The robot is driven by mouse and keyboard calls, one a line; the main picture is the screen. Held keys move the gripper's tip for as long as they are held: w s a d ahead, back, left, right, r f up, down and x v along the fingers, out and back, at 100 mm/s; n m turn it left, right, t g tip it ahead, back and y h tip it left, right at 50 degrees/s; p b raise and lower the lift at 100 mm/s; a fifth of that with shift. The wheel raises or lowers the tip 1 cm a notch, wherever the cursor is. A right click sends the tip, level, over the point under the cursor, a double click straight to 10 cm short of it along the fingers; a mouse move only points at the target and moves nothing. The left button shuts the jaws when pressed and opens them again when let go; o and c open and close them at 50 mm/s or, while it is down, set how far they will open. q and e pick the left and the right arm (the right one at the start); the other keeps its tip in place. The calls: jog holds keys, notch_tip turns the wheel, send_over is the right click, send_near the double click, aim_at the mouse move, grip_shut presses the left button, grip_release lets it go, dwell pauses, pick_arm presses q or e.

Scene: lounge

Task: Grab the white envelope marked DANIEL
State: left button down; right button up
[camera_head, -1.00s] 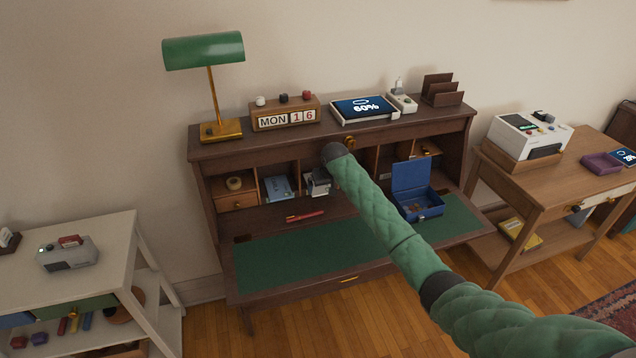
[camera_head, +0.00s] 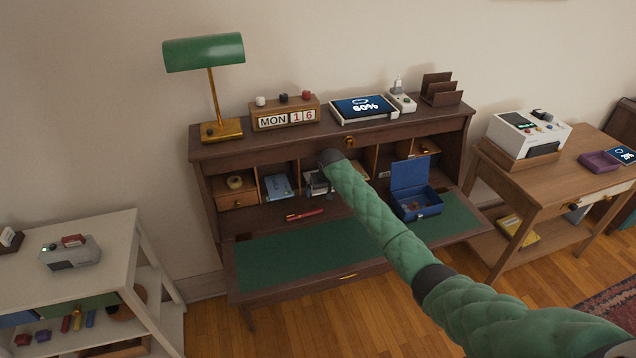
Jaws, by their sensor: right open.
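My green-sleeved right arm reaches from the lower right to the open writing desk (camera_head: 222,157). My right gripper (camera_head: 322,188) is small and dark here, open, at the mouth of a middle pigeonhole. Something pale, perhaps envelopes (camera_head: 310,180), shows just beside and behind it. The gripper and forearm cover much of that pigeonhole. No name can be read, so I cannot tell which is marked DANIEL. I see nothing held in the gripper. My left gripper is not in view.
A blue booklet (camera_head: 278,187) stands in the pigeonhole to the left. A red pen (camera_head: 305,214) lies below on the desk. An open blue cash box (camera_head: 418,204) stands right of my forearm. The green writing surface (camera_head: 290,255) is largely clear.

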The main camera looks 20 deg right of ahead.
jog(key=shift+f, duration=0.2)
dwell(0.3)
jog(key=c, duration=0.9)
